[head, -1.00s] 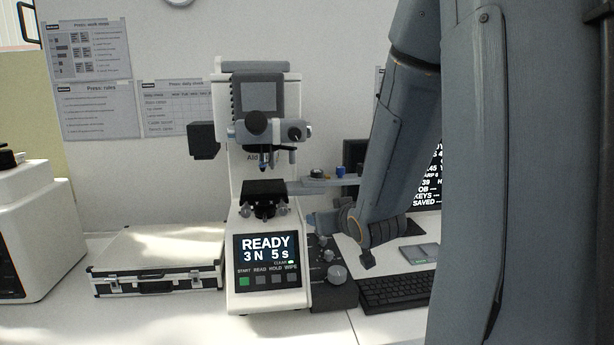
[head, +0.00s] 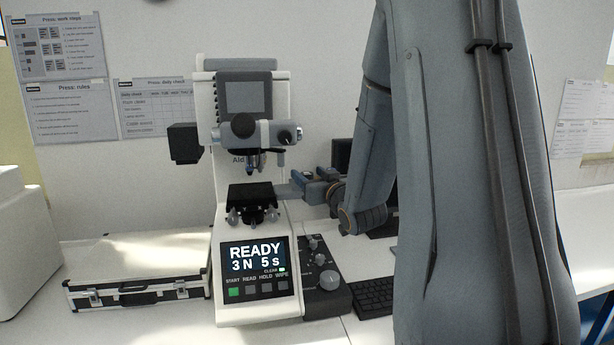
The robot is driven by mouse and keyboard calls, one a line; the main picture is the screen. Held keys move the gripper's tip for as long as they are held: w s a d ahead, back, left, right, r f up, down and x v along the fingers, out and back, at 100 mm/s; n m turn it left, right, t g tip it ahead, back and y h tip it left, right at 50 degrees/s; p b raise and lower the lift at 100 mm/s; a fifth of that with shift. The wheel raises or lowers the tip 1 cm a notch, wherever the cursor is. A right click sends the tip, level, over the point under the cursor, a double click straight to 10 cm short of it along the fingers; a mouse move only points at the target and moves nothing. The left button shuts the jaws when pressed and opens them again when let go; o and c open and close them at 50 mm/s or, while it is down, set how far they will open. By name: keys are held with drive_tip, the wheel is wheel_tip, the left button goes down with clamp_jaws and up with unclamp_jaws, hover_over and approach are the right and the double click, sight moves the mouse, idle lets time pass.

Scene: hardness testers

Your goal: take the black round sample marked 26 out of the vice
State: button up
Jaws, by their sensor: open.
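The white hardness tester (head: 207,270) stands left of the middle, its screen reading READY, 3 N 5 s. The black vice (head: 252,192) sits on its stage below the lenses, with grey knobs at its front. I cannot make out the black round sample marked 26 or its number at this size. My gripper (head: 305,186) is just right of the vice, at about its height, pointing left, with a visible gap to the vice. It is open, and I see nothing held in it. My arm hides what lies behind it.
The objective turret (head: 256,160) hangs close above the vice. A grey side bar (head: 287,191) juts right from the stage. A control box with knobs (head: 325,280) and a keyboard (head: 372,297) lie to the right. A silver case (head: 140,275) lies left.

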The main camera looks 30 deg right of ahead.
drive_tip(key=w+p, duration=0.2)
drive_tip(key=w, duration=0.3)
drive_tip(key=shift+w, duration=0.1)
drive_tip(key=c, duration=1.1)
